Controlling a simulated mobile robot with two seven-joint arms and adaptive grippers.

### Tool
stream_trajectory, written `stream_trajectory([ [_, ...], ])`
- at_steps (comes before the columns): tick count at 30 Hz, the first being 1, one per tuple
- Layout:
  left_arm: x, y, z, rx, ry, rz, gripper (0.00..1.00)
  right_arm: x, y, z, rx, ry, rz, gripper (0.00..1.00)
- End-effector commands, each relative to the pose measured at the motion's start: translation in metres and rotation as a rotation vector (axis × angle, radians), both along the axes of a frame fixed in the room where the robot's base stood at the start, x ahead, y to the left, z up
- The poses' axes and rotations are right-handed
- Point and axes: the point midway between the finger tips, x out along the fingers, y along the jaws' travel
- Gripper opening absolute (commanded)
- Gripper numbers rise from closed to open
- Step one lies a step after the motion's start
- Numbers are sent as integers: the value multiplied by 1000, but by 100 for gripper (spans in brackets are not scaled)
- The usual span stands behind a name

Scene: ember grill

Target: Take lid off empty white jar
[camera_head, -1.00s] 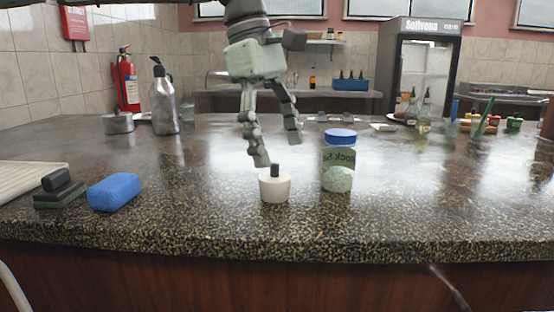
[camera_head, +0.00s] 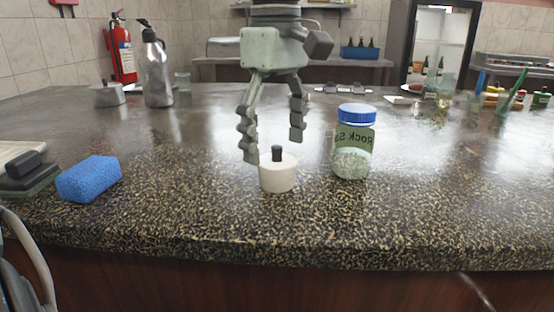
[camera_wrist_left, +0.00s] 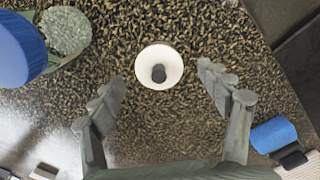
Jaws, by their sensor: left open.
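The small white jar (camera_head: 278,177) stands upright on the speckled counter, with its lid on and a black knob (camera_head: 278,153) on top. In the left wrist view the white jar (camera_wrist_left: 146,62) shows from above, beyond and between the fingertips. My left gripper (camera_head: 274,148) is open and empty, pointing down above the jar. Its left finger hangs just beside the knob in the head view, and its right finger is higher and behind. In the left wrist view the open left gripper (camera_wrist_left: 164,83) has nothing between its fingers. My right gripper does not show.
A blue-lidded rock salt jar (camera_head: 354,147) stands close on the right. A blue sponge (camera_head: 89,179) and a dark block (camera_head: 24,165) lie left. A metal spray bottle (camera_head: 156,75) stands at the back left. The counter in front of the white jar is clear.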

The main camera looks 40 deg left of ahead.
Motion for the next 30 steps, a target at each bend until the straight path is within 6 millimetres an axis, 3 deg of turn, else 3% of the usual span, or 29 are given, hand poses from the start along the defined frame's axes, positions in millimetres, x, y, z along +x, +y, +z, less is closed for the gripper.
stream_trajectory([
  [3, 0, 0, -10, 0, 0, 0, 77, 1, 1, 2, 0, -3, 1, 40],
  [10, 0, 0, -12, 0, -1, 1, 77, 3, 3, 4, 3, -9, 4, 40],
  [20, 0, 0, -11, -1, -1, 1, 37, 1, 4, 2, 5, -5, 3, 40],
  [30, 1, 0, -9, -1, -2, 1, 36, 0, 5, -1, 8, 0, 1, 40],
])
